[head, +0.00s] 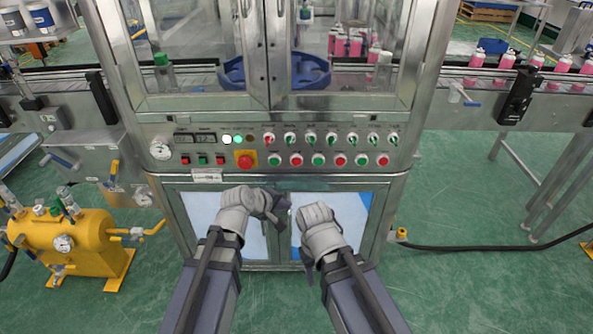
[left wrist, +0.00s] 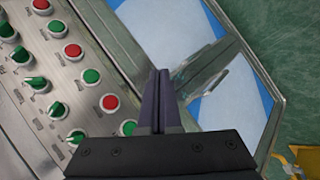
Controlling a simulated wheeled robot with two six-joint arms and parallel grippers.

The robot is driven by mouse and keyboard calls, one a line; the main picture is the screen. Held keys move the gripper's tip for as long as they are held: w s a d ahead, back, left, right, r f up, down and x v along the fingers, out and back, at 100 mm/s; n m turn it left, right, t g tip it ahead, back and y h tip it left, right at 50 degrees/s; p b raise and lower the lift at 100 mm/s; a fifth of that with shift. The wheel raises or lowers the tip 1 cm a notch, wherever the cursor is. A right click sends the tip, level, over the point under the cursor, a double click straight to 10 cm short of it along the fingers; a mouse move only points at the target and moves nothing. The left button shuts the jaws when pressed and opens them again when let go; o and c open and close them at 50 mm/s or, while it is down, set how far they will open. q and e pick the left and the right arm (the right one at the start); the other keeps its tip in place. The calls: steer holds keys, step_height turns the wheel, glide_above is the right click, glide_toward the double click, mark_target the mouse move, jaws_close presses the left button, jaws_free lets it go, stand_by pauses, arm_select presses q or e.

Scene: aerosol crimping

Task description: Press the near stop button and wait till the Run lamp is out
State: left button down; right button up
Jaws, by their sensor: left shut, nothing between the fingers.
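The red mushroom stop button (head: 245,160) sits on a yellow square plate in the control panel (head: 330,147) of the machine. My left gripper (head: 277,208) is below the panel, in front of the lower doors, apart from the button. In the left wrist view its fingers (left wrist: 161,75) are shut and empty. My right gripper (head: 309,275) is lower, its fingers mostly hidden.
Rows of red and green buttons (head: 317,160) and selector switches fill the panel's right part. Glass doors (head: 330,50) stand above; lower doors (head: 352,215) are below. A yellow tank (head: 65,242) stands left. A conveyor with pink cans (head: 507,61) runs behind.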

mark_target(296, 161)
arm_select(q)
steer(key=w+r+n, duration=0.1)
steer(key=d+r+n+t, duration=0.1)
steer(key=w+d+r+n+t+h, duration=0.1)
steer(key=shift+w+d+r+n, duration=0.25)
steer(key=shift+w+r+n, duration=0.05)
steer(key=shift+w+r, duration=0.05)
steer(key=shift+w, duration=4.8)
